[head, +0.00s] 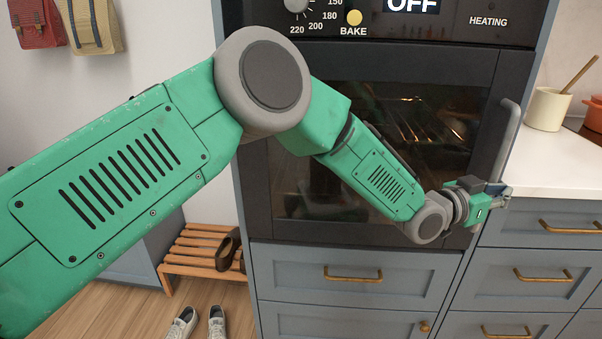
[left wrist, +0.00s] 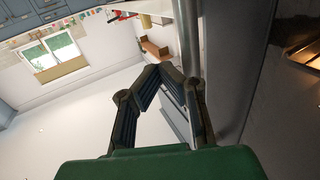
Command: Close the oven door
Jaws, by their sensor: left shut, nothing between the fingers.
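The oven door (head: 285,190) is dark with a glass window, through which lit racks show. It looks flush or nearly flush with the oven front; I cannot tell whether a small gap remains. Its grey upright handle (head: 510,130) is at the right edge. My left gripper (head: 506,193) is at the handle's lower end, with my green arm crossing the door. In the left wrist view, the fingers (left wrist: 180,78) are shut and empty, close beside the handle bar (left wrist: 189,35); contact is unclear. The door's dark face (left wrist: 235,60) is right of them. My right gripper is not in view.
The control panel (head: 455,22) above reads OFF. Blue drawers (head: 345,283) with brass handles are below and to the right. A white counter (head: 550,180) at right holds a cream crock (head: 547,109) and an orange pot (head: 594,115). A wooden shoe rack (head: 200,250) stands at left.

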